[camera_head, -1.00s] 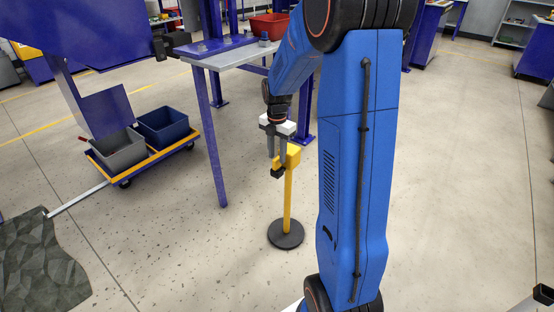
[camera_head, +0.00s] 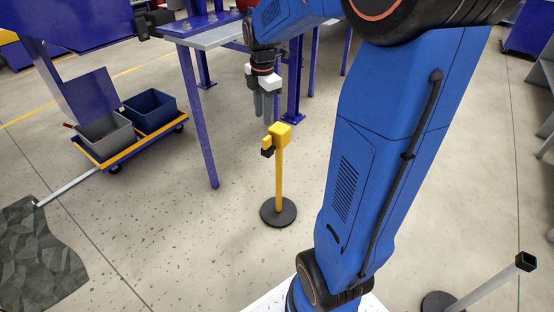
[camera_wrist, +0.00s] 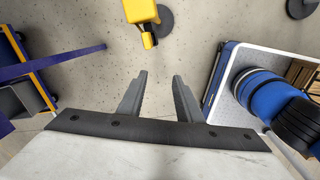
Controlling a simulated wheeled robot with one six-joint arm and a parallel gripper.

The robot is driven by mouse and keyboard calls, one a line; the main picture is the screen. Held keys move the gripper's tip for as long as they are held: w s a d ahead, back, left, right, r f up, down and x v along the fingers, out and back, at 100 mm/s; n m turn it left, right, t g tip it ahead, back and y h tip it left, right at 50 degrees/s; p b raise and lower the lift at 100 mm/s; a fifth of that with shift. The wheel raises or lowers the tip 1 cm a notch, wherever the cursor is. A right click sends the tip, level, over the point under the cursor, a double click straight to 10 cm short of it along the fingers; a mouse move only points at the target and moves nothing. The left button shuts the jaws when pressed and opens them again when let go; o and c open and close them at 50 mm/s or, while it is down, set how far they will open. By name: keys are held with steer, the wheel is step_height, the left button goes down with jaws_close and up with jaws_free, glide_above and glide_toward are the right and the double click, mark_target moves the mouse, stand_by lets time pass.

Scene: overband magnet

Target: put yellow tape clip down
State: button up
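A yellow post (camera_head: 279,185) stands upright on a round black base (camera_head: 278,211). The small yellow tape clip (camera_head: 267,142), with a black lower part, sits at the left side of the post's yellow head (camera_head: 281,132). In the wrist view the clip (camera_wrist: 148,29) shows at the top edge, beyond my fingertips. My gripper (camera_head: 263,114) hangs above and slightly left of the post head, apart from it. In the wrist view my gripper (camera_wrist: 158,76) has its two grey fingers spread with only floor between them. Whether the clip is fully seated is too small to tell.
A grey-topped table (camera_head: 212,37) with purple legs stands behind my gripper. A yellow-edged cart (camera_head: 128,150) with grey and blue bins is at left. Another post (camera_head: 490,280) leans into view at lower right. Floor around the yellow post is clear.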

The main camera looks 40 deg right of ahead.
steer(key=s+a+m+t, duration=0.1)
steer(key=s+a+m, duration=0.2)
steer(key=s+m, duration=0.3)
steer(key=s+a+r+m+t, duration=0.1)
steer(key=s+a+m, duration=0.3)
steer(key=s, duration=0.6)
steer(key=s+a+r+m+t, duration=0.1)
steer(key=s+a+m, duration=0.3)
steer(key=s+m, duration=0.4)
steer(key=shift+s+a+t, duration=0.2)
steer(key=shift+s+t, duration=0.3)
steer(key=shift+s, duration=0.05)
